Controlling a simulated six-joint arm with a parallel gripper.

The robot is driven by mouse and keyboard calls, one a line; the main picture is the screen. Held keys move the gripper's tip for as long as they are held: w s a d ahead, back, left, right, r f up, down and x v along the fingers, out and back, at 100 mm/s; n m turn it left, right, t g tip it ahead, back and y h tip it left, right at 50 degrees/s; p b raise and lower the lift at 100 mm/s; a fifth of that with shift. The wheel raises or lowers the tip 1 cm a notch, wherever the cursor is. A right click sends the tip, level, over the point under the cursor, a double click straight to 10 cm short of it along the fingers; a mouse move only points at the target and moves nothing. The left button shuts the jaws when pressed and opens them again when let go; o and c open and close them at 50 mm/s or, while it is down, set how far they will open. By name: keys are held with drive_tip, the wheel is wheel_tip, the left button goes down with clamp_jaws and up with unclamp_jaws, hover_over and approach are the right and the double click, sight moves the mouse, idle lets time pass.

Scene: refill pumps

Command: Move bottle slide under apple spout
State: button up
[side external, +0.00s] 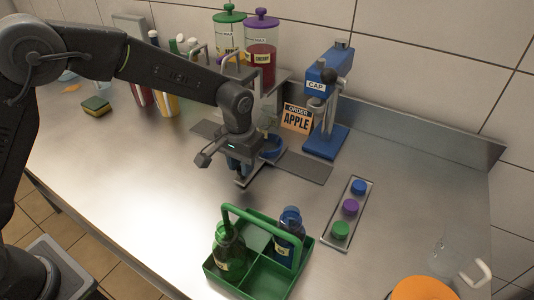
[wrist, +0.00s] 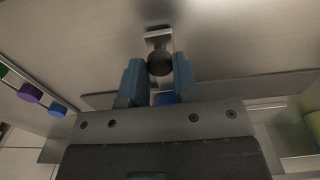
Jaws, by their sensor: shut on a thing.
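The bottle slide shows a blue ring-shaped holder (side external: 273,146) on the dark track, just right of my gripper. Its metal tab (wrist: 158,35) and dark round knob (wrist: 159,63) show in the wrist view. My gripper (side external: 241,178) is low at the front of the track. In the wrist view its blue fingers (wrist: 157,72) are shut on the knob. The order card (side external: 296,118) reads APPLE. Two dispensers stand behind my arm, one green-lidded (side external: 229,32) and one purple-lidded (side external: 261,35) with red liquid. Their spouts are mostly hidden, and I cannot tell which is apple.
A blue CAP press (side external: 325,95) stands right of the track. A tray (side external: 335,235) holds blue, purple and green caps. A green carrier (side external: 262,270) with a green bottle (side external: 228,250) and a blue bottle (side external: 289,238) stands in front. A sponge (side external: 96,106) lies at left.

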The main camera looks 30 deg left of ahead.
drive_tip(key=shift+a, duration=8.85)
drive_tip(key=o, duration=0.9)
drive_tip(key=shift+c, duration=0.2)
drive_tip(key=s+a+r, duration=0.6)
drive_tip(key=a+r, duration=0.4)
drive_tip(key=r, duration=0.1)
